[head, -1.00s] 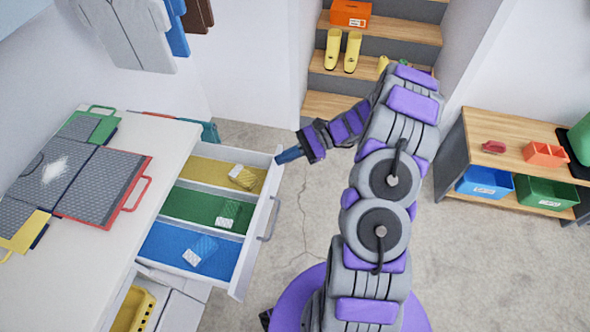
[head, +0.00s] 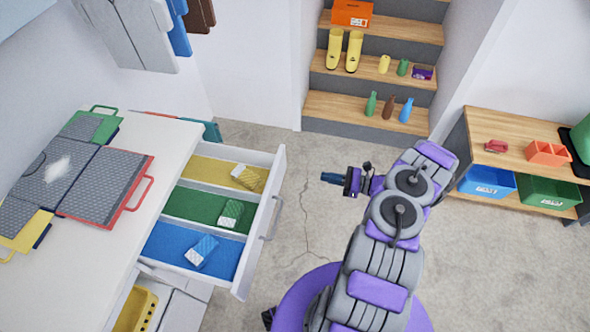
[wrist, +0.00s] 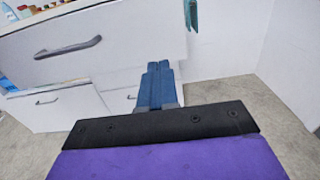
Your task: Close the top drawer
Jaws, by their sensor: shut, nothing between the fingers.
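The top drawer (head: 279,193) is pulled out from the white cabinet. Inside it are yellow, green and blue sections, each with a small patterned block. Its grey handle (head: 269,219) is on the front face, on the right side in the head view. The drawer front (wrist: 120,58) and its handle (wrist: 68,47) also show in the wrist view, upper left. My gripper (head: 327,177) is shut and empty, to the right of the drawer front and apart from it. Its closed blue fingers (wrist: 155,82) point toward the drawer front in the wrist view.
Lower drawers (wrist: 58,106) show below the top one. A lower compartment holds a yellow basket (head: 137,308). The white countertop (head: 170,150) carries folders. Stairs (head: 375,77) with boots and bottles are at the back, and a wooden shelf (head: 500,125) stands right. The floor between is clear.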

